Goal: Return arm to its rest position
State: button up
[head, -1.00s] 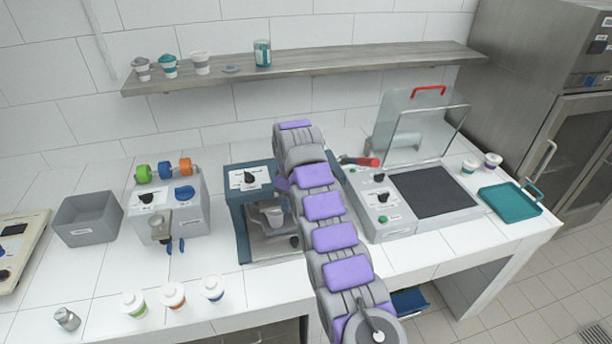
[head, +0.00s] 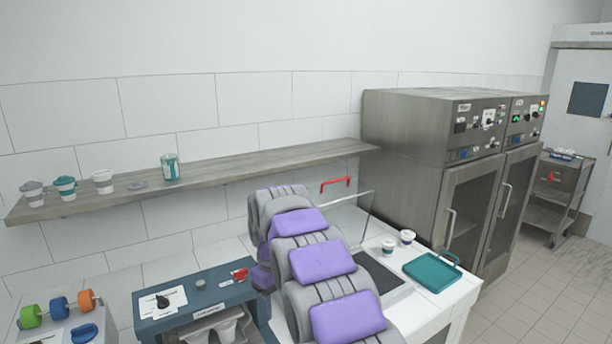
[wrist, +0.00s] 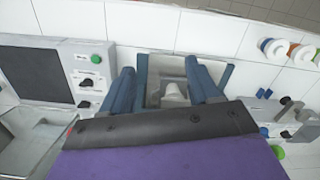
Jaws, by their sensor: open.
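My purple and grey arm rises through the lower middle of the head view and bends near its top. My gripper is hidden behind the arm there. In the wrist view my gripper (wrist: 160,76) shows as two dark blue fingers spread apart, with nothing held between them. Beyond the gap is the dark blue cup filler with a pale cup (wrist: 173,93) in it, apart from the fingers. The filler (head: 207,288) also stands left of my arm in the head view, with pale cup shapes partly visible under its top.
A shelf (head: 220,172) with several cups runs along the wall above the counter. Right of my arm are a clear upright panel (head: 362,215), two lidded cups and a teal tray (head: 432,270). Steel cabinets (head: 420,130) stand farther right, with open floor before them.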

jog(key=s+d+r+m+b, duration=0.25)
jog(key=s+d+m, duration=0.25)
jog(key=s+d, duration=1.15)
jog(key=s+d+f+m, duration=0.1)
jog(key=s+f, duration=0.1)
jog(key=s, duration=0.6)
jog(key=s+d+f+m+b, duration=0.1)
jog(key=s+d+f+m, duration=0.1)
jog(key=s, duration=0.6)
jog(key=s+d+f+m+g, duration=0.1)
jog(key=s+f, duration=0.2)
jog(key=s, duration=0.6)
jog(key=shift+d+f+m, duration=0.25)
jog(key=shift+f+m, duration=0.05)
jog(key=shift+m, duration=0.1)
jog(key=shift+c, duration=0.4)
